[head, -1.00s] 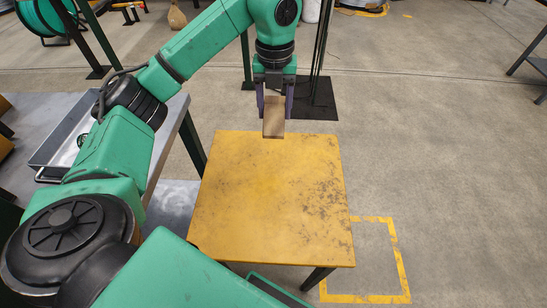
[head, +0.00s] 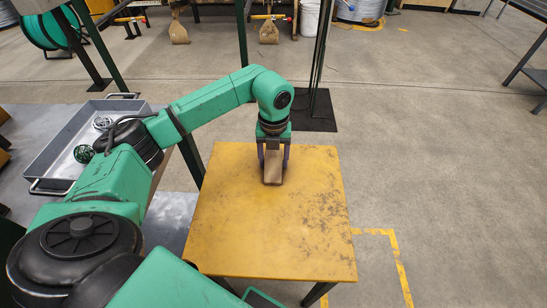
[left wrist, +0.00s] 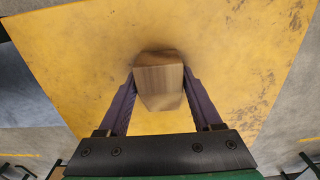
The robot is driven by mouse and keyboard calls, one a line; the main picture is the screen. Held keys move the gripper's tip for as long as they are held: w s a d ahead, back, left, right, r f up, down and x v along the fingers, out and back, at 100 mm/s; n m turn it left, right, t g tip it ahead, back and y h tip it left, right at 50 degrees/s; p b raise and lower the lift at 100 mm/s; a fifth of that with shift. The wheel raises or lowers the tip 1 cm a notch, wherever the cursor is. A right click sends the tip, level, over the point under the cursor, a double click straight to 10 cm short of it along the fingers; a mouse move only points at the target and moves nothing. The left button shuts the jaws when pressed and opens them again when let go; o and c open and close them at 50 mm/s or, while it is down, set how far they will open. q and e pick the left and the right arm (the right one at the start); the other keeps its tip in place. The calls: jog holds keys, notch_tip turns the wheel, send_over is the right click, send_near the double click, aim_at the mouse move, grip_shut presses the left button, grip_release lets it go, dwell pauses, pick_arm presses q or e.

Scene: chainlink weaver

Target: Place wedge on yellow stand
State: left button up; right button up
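The wedge (head: 273,167) is a brown wooden block between the fingers of my left gripper (head: 273,160), over the far middle part of the yellow stand (head: 240,225). In the left wrist view the wedge (left wrist: 158,80) sits between the two purple fingers (left wrist: 158,90), which are shut on its sides. A dark shadow on the yellow top lies close around the wedge. It is very near or touching the surface; I cannot tell which. My right gripper is not in view.
A grey tray (head: 62,150) with coiled wire stands on a grey table (head: 35,195) at the left. A dark post stands on a black base plate (head: 315,112) behind the stand. The rest of the yellow top is clear, and open floor lies to the right.

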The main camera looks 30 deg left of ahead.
aim_at(274, 155)
pick_arm(q)
jog(key=shift+o, duration=0.8)
jog(key=shift+r, duration=0.1)
notch_tip(274, 155, up, 12)
